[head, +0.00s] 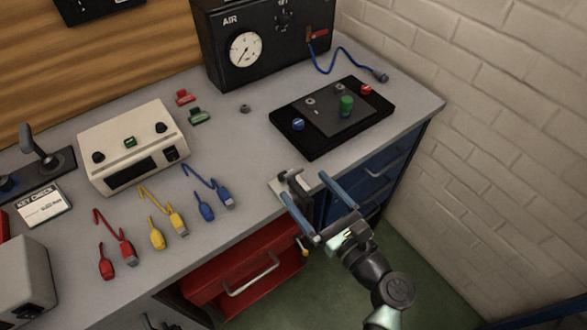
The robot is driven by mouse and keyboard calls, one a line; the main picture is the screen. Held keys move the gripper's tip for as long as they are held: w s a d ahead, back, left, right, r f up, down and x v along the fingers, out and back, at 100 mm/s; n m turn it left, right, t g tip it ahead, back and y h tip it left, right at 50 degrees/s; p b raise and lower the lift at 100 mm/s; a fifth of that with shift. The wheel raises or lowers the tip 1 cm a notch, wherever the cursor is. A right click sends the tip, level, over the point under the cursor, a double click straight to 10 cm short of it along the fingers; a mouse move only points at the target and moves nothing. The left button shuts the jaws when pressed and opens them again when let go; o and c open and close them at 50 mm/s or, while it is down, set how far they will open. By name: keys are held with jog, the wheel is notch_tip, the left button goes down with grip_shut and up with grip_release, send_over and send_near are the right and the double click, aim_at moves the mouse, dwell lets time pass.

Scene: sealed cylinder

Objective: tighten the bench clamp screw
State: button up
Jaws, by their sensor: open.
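The bench clamp (289,180) sits on the front edge of the grey bench. Its dark upper part and a pale plate show; the rest is partly hidden by my gripper. I cannot make out its screw clearly. My gripper (304,184) is open, with its two long blue fingers reaching toward the bench edge. In the picture, the fingertips lie on either side of the clamp's upper part. I cannot tell whether they touch it. Nothing shows held between the fingers.
A red drawer (240,281) stands pulled out below the bench, left of my gripper. Blue drawers (381,171) are at right. A black panel with knobs (318,140) lies behind the clamp. Coloured cables (168,209) and a beige box (132,145) are at left; a brick wall (500,120) stands right.

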aim_at(295, 175)
jog(key=x, duration=0.6)
jog(key=shift+s, duration=0.1)
jog(key=c, duration=1.4)
jog(key=shift+o, duration=0.2)
